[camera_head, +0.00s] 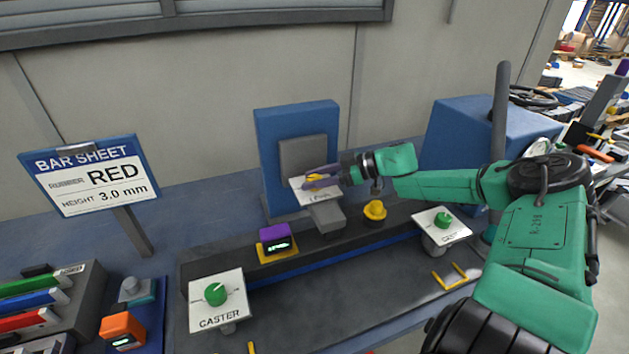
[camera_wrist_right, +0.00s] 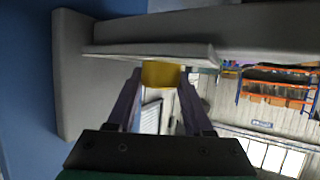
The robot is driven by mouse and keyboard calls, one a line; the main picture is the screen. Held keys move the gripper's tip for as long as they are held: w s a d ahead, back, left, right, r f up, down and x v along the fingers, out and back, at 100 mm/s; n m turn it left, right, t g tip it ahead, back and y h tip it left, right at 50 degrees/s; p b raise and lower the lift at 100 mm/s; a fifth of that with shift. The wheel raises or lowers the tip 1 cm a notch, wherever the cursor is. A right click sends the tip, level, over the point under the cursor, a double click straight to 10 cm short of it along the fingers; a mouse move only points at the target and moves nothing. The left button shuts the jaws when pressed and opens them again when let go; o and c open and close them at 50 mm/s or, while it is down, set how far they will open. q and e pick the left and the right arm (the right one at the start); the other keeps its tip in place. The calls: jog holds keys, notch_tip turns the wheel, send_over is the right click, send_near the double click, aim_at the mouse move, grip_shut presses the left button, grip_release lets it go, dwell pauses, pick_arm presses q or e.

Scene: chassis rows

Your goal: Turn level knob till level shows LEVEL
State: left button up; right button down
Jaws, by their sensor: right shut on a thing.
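The knob in my right gripper (camera_head: 322,178) is yellow (camera_wrist_right: 160,74) and sits on a white plate (camera_head: 300,194) on the blue and grey upright fixture. The plate's label is partly hidden and too small to read surely. In the right wrist view both fingers (camera_wrist_right: 158,88) are on either side of the knob, shut on it. A purple device with a small lit green display (camera_head: 277,243) stands on a yellow base in front of the fixture; its text is too small to read. My left gripper is not in view.
A green knob (camera_head: 215,293) on a CASTER plate is at front left, and another green knob (camera_head: 442,220) is at right. A yellow piece (camera_head: 375,210) stands on the dark rail. A BAR SHEET sign (camera_head: 88,175) and an orange device (camera_head: 121,330) are at left.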

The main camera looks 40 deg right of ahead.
jog(key=shift+c, duration=1.5)
grip_release()
jog(key=shift+s+d+r+p, duration=0.15)
jog(key=shift+r+p, duration=0.2)
jog(key=shift+p, duration=0.15)
jog(key=shift+r+p+v, duration=0.2)
jog(key=shift+p+v, duration=0.8)
jog(key=shift+p, duration=0.25)
jog(key=p+v, duration=0.1)
jog(key=v, duration=0.2)
jog(key=shift+f, duration=0.15)
jog(key=b+v, duration=0.1)
jog(key=v, duration=0.8)
jog(key=shift+f, duration=0.3)
